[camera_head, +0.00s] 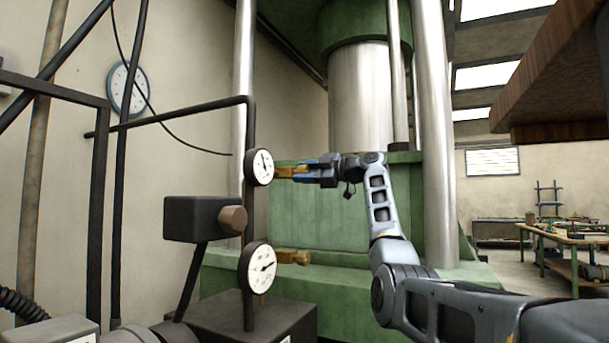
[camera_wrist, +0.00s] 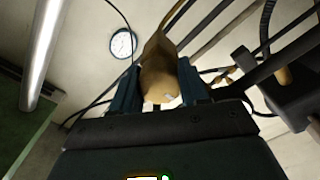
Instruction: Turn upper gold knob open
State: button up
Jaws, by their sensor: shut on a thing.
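The upper gold knob (camera_head: 285,171) sticks out to the right of the upper white gauge (camera_head: 262,166) in the head view. My gripper (camera_head: 306,171) reaches it from the right, its blue fingers shut around the knob. In the wrist view the gold knob (camera_wrist: 160,78) sits between the two blue fingers of my gripper (camera_wrist: 158,92), with a finger against each side. Its far end runs up and away from me. The lower gold knob (camera_head: 293,257) stands free beside the lower gauge (camera_head: 259,268).
A dark vertical pipe (camera_head: 250,211) carries both gauges. A black box with a brown knob (camera_head: 233,219) stands left of the pipe. The green press (camera_head: 340,230) and its steel columns (camera_head: 433,130) are close behind my arm. A workbench (camera_head: 570,240) is far right.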

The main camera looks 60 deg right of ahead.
jog(key=shift+r, duration=0.1)
dwell(0.4)
jog(key=o, duration=1.1)
jog(key=shift+c, duration=0.2)
jog(key=s+b, duration=0.1)
jog(key=s, duration=0.7)
jog(key=shift+a, duration=0.2)
